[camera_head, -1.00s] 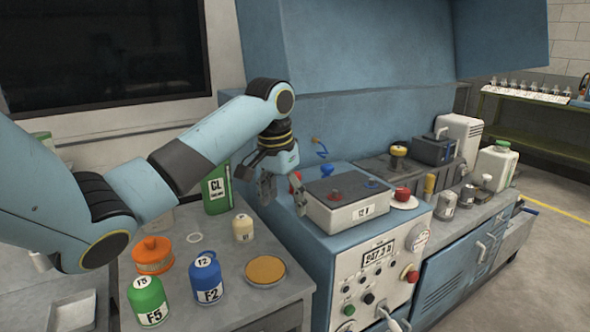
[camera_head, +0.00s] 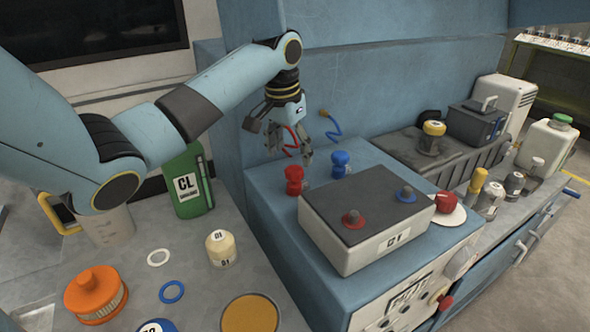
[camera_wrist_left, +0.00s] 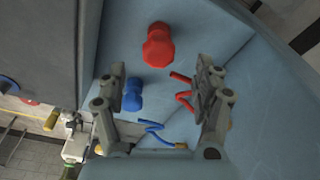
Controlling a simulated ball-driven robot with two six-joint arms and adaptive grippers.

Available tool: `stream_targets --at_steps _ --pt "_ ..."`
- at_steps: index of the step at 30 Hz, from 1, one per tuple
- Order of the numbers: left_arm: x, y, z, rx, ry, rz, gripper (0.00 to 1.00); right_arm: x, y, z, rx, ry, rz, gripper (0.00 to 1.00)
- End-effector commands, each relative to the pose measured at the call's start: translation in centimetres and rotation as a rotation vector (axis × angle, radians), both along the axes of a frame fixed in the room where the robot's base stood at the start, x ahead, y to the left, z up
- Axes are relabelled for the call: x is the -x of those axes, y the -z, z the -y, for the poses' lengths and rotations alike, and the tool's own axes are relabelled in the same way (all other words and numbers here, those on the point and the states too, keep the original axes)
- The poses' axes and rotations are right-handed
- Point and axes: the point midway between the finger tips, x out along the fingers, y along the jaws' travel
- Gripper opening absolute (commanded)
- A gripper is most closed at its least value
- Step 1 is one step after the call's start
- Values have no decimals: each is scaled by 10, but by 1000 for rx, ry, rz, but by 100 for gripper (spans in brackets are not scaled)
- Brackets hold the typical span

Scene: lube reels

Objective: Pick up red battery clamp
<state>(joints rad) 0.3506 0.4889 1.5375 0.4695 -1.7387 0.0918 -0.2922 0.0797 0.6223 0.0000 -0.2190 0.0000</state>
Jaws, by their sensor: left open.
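The red battery clamp (camera_head: 294,180) stands on the blue bench top, left of the grey battery box. It also shows in the left wrist view (camera_wrist_left: 158,46), beyond the fingertips. My left gripper (camera_head: 290,152) is open and empty, pointing down a little above and behind the red clamp. Its two fingers frame the lower part of the wrist view (camera_wrist_left: 157,82). The blue battery clamp (camera_head: 340,163) stands to the right of the red one and lies near the left finger in the wrist view (camera_wrist_left: 132,95). My right gripper is out of view.
The battery box (camera_head: 345,255) carries red and blue terminals and sits close to the clamps. Coiled red (camera_head: 290,140) and blue (camera_head: 333,127) cables are near the wall by my gripper. A green can (camera_head: 188,183) stands at left on a cluttered grey table.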

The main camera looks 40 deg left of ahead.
Motion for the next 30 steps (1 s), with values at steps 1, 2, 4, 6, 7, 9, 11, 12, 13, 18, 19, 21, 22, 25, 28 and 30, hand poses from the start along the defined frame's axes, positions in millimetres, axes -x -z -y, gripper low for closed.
stream_targets --at_steps 1,2,4,6,7,9,11,12,13,18,19,21,22,25,28,30 --pt "0 10 1 2 0 -4 68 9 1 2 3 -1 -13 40" --pt "-1 14 0 2 -1 -3 68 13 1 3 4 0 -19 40" --pt "-3 23 0 1 -1 -2 68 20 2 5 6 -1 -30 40" --pt "-4 29 0 1 0 -1 68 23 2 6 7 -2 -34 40" --pt "-4 31 0 1 1 -2 68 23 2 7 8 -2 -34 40" --pt "-5 36 0 1 0 -2 68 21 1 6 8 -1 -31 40" --pt "-5 44 0 1 -1 -3 68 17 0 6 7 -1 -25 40" --pt "-6 50 0 1 -1 -3 68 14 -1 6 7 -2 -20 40" --pt "-7 56 1 2 -1 -4 68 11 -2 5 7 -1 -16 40" --pt "-11 78 0 0 0 -1 68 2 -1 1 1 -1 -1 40" --pt "-11 80 0 0 0 -1 68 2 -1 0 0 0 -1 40" --pt "-11 83 0 -1 1 -1 68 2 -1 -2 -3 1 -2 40" --pt "-11 83 0 -1 2 0 68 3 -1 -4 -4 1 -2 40" --pt "-11 83 0 -1 2 0 68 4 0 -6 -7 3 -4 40" --pt "-11 83 0 -1 1 0 62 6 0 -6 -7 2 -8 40" --pt "-11 83 0 -1 1 0 53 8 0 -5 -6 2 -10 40"
